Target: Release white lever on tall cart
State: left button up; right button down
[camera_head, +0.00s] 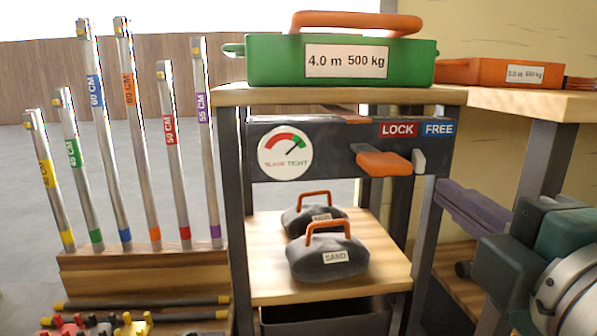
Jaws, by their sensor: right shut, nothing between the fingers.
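The tall cart (237,200) stands in the middle. Its dark upper panel carries a red LOCK label (398,130) and a blue FREE label (439,129). The small white lever (418,162) hangs below these labels, closer under FREE, at the right end of an orange handle (383,163). I cannot tell whether lever and handle touch. My right gripper (440,192) comes in from the lower right, shut and empty. Its purple-grey fingers point up and left, and their tips appear below and right of the white lever, apart from it in the picture. My left gripper is out of view.
A round SLACK/TIGHT gauge (285,153) is on the panel's left. A green case (262,62) sits on the cart top, and two grey sand bags (325,260) on its shelf. Coloured tubes (133,130) stand at left. A wooden bench (540,104) with an orange case (480,72) is at right.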

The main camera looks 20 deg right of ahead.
aim_at(418, 161)
jog(key=b+x, duration=0.2)
jog(key=x, duration=0.8)
jog(key=shift+s, duration=0.1)
dwell(0.3)
